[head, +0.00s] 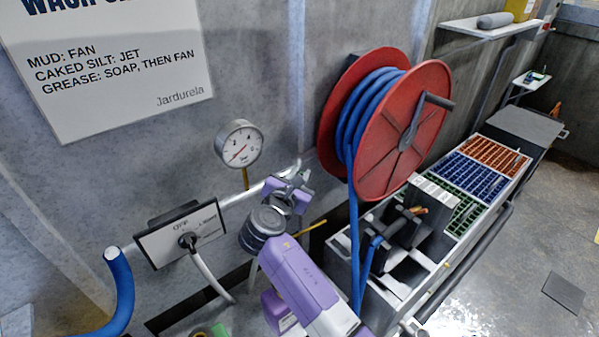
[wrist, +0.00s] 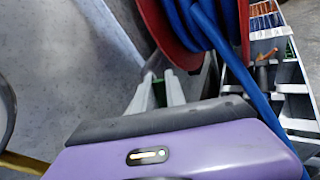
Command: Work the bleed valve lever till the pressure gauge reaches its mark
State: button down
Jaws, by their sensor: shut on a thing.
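The pressure gauge (head: 238,143) is a round white dial on the wall above the pipe, on a brass stem. Its red needle points to the lower left, near the low end; the mark is too small to make out. My gripper (head: 288,190) is at the right end of the pale pipe, below and right of the gauge. It is shut on the bleed valve lever, which its fingers and hand mostly hide. In the wrist view my grey fingers (wrist: 165,92) reach past my purple hand to the pipe, with a dark green bit beside them.
A red hose reel (head: 405,130) with blue hose stands close right of my gripper, its hose hanging down. A long bench (head: 440,265) with coloured crates runs along the right. Open floor lies beyond it.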

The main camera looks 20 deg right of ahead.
jog(key=shift+f, duration=0.1)
jog(key=c, duration=1.4)
grip_release()
jog(key=shift+o, duration=0.2)
jog(key=v, duration=0.7)
jog(key=shift+s+a, duration=0.2)
jog(key=shift+s, duration=0.1)
